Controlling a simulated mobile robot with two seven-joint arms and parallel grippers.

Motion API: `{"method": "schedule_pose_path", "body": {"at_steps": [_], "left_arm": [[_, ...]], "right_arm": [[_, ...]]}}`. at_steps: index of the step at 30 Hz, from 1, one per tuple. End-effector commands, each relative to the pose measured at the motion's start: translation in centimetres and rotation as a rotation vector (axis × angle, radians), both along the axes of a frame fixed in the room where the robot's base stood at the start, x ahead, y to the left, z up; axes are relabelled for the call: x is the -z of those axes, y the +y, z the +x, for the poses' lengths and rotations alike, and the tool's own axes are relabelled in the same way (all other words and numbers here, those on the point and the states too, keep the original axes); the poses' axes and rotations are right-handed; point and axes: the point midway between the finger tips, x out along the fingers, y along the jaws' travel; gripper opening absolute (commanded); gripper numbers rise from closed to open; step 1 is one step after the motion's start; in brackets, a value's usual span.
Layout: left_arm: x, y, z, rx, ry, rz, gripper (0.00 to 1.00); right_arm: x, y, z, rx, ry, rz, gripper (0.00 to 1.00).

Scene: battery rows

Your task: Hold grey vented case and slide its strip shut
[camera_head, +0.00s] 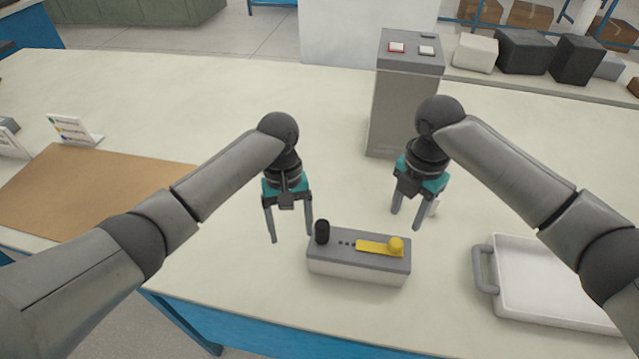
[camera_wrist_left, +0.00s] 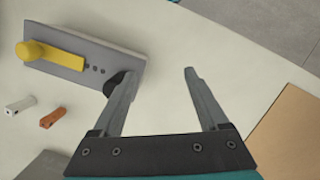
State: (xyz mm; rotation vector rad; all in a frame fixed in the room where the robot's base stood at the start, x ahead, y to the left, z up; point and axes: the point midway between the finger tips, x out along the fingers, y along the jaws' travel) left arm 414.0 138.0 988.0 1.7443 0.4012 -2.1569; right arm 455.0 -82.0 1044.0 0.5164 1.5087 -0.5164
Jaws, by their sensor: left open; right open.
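The grey vented case (camera_head: 335,266) lies on the table near its front edge. Its top carries a black knob (camera_head: 322,231) at the left, several small dark holes, and a yellow strip (camera_head: 375,248) with a round yellow knob at the right. The holes beside the strip are uncovered. The case also shows in the left wrist view (camera_wrist_left: 92,50), with its yellow strip (camera_wrist_left: 60,65) at the left. My left gripper (camera_head: 291,238) is open and empty, just left of the black knob; one finger overlaps that knob in the wrist view. My right gripper (camera_head: 405,220) is open above and behind the case's right end.
A white tray (camera_head: 545,318) with a grey handle is at the right. A grey box with buttons (camera_head: 400,105) stands behind. A brown mat (camera_head: 75,190) lies at the left. In the left wrist view, a white piece (camera_wrist_left: 20,105) and an orange-brown piece (camera_wrist_left: 52,117) lie near the case.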

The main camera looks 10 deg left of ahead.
Motion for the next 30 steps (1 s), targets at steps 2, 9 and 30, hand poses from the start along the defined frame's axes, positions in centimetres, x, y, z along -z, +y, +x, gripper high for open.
{"method": "schedule_pose_path", "body": {"at_steps": [2, 9, 30], "left_arm": [[-3.1, -2.1, 1.8, -0.032, -0.06, 0.03, 0.77], [-8.4, -5.2, 3.9, -0.122, -0.167, 0.089, 0.77], [0.6, -5.6, 4.1, -0.145, -0.182, 0.099, 0.77]], "right_arm": [[0.0, 0.0, 0.0, 0.0, 0.0, 0.0, 0.5], [0.0, 0.0, 0.0, 0.0, 0.0, 0.0, 0.5], [0.0, 0.0, 0.0, 0.0, 0.0, 0.0, 0.5]]}}
